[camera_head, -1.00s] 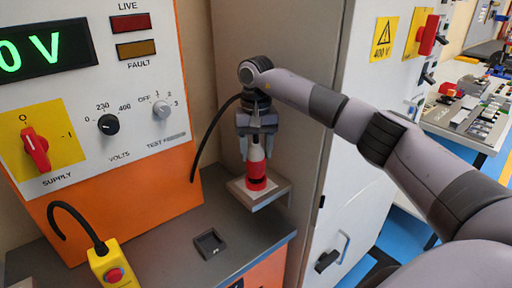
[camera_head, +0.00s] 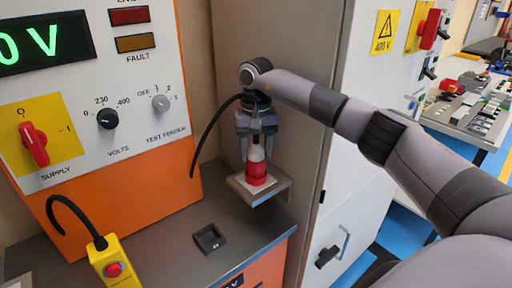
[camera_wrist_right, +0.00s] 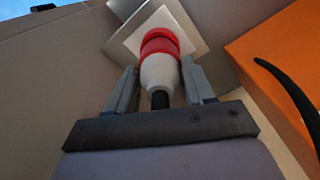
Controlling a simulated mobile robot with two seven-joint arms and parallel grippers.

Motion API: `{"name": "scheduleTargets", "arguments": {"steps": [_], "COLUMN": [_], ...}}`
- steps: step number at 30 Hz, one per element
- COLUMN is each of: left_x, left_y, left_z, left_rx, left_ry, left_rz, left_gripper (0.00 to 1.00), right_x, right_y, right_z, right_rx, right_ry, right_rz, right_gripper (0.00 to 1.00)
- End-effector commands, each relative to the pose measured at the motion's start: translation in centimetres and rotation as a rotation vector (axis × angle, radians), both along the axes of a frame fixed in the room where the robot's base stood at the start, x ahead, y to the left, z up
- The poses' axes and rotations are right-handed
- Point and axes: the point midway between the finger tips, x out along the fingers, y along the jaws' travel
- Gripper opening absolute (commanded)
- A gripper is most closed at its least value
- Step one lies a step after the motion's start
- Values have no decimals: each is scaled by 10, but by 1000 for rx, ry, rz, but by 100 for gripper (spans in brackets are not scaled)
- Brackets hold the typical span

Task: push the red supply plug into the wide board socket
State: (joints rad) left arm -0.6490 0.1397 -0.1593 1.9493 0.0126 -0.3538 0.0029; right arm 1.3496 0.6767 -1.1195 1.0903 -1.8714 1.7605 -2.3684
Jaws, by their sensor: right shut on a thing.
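The red supply plug (camera_head: 257,155) has a white body, a red lower end and a black cable. It stands upright over the small shelf (camera_head: 240,186) beside the cabinet. In the right wrist view, the plug (camera_wrist_right: 159,73) meets a red collar (camera_wrist_right: 160,38) on a white plate; this looks like the wide board socket (camera_head: 257,179). Plug and collar appear to touch, with only a thin seam between them. How deep the plug sits is hidden. My right gripper (camera_head: 256,150) is shut on the plug's white body from above. My left gripper is not in view.
The orange and white supply panel (camera_head: 150,185) stands at the left with its knobs. A grey cabinet wall (camera_head: 295,90) rises close behind my right arm. A yellow button box (camera_head: 115,266) and a square recess (camera_head: 209,238) are on the bench below.

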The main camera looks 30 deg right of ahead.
Motion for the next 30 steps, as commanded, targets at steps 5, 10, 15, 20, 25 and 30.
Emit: {"name": "scheduleTargets", "arguments": {"steps": [5,10,15,20,25,30], "left_x": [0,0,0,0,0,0], "left_y": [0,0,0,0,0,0], "left_z": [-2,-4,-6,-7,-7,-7], "left_rx": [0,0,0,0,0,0], "left_ry": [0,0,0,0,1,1], "left_rz": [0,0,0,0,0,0], "left_gripper": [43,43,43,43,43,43], "right_x": [0,0,0,0,0,-1], "right_y": [0,0,0,0,0,0], "right_z": [-5,-9,-13,-17,-19,-19], "right_rx": [1,0,0,0,-1,-1], "right_ry": [0,0,0,1,3,4], "right_rz": [0,0,0,-1,0,-1], "right_gripper": [16,16,16,16,16,69]}}
